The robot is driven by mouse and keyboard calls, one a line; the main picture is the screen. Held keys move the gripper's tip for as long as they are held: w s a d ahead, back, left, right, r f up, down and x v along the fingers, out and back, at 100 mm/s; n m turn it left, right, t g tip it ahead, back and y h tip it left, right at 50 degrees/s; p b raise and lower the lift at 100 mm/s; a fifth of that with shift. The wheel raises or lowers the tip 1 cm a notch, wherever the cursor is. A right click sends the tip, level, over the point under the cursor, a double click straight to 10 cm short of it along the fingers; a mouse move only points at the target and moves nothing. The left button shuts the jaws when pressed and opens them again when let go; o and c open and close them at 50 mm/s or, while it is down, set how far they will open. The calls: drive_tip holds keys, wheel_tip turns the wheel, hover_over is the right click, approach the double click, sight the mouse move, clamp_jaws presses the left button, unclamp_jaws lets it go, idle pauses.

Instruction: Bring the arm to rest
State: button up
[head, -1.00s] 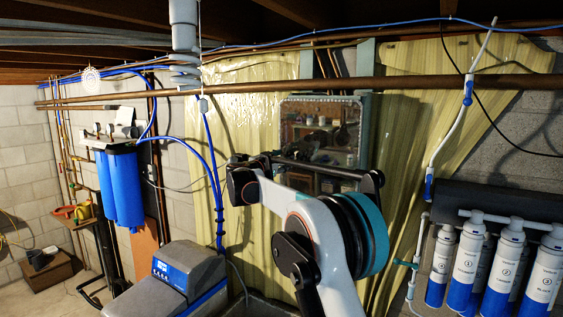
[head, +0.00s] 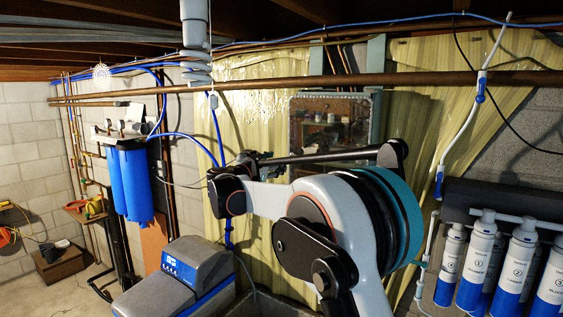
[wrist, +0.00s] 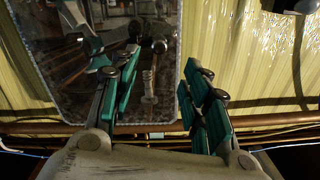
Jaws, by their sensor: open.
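My arm (head: 338,215) crosses the lower middle of the head view. It is bent, with its teal-banded joint (head: 398,215) on the right and a dark joint (head: 228,192) at the left end of the pale link. I cannot make out my gripper's fingers clearly in the head view. In the wrist view my gripper (wrist: 160,75) is open, its two green-padded fingers spread apart with nothing between them. Beyond them, a framed reflective panel (wrist: 150,100) and the yellow wall covering show. The fingers appear apart from both.
A grey-blue softener unit (head: 185,275) stands below the arm's left end. Blue filter housings (head: 130,185) hang at left, and several white-and-blue cylinders (head: 485,265) at right. A copper pipe (head: 450,82) runs across above the arm. Open floor lies at lower left.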

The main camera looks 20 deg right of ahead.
drive_tip(key=shift+s+a, duration=0.4)
drive_tip(key=shift+a, duration=0.05)
drive_tip(key=s+a+r+n+t+y+b, duration=0.2)
drive_tip(key=s+a+n+t+y+b, duration=0.3)
drive_tip(key=s+n+t+y+b, duration=0.35)
drive_tip(key=s+a+f+n+g+y+b, duration=0.35)
drive_tip(key=s+f+y+b, duration=0.4)
drive_tip(key=s+f, duration=0.35)
drive_tip(key=s+d+f+g+h+b, duration=0.1)
drive_tip(key=s+d+f+g+b, duration=0.1)
drive_tip(key=s+f, duration=0.9)
drive_tip(key=s+d+f+g+h+b, duration=0.1)
drive_tip(key=s+d+f+g+b, duration=0.2)
drive_tip(key=s+f+b, duration=0.3)
drive_tip(key=s+d+f+g+b, duration=0.2)
drive_tip(key=s+f+g+b, duration=0.2)
drive_tip(key=s+f, duration=1.2)
wheel_tip(320, 180, down, 9)
drive_tip(key=shift+d+r+n+g+h, duration=0.2)
drive_tip(key=shift+n+g+h, duration=0.1)
drive_tip(key=shift+g+h, duration=0.15)
